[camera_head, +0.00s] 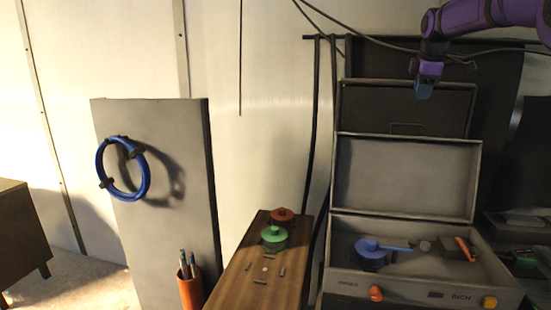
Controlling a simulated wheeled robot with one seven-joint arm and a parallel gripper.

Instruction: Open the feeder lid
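My gripper (425,88), a blue end on a purple arm, hangs at the upper right, pointing down. Its fingers are too small and dark to tell open from shut, and nothing shows held in it. Below it stands a grey box (345,283) with a front panel marked "INCH". A framed grey panel (405,180) rises at the back of the box like a raised lid. A darker panel (370,108) stands behind it, and a thin bar handle (405,125) shows near their shared edge. Which of these is the feeder lid I cannot tell. My gripper appears apart from them.
In the box lie a blue round part with a handle (372,252) and an orange part (465,248). An orange knob (376,293) and yellow knob (490,302) are in front. Cables hang behind.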

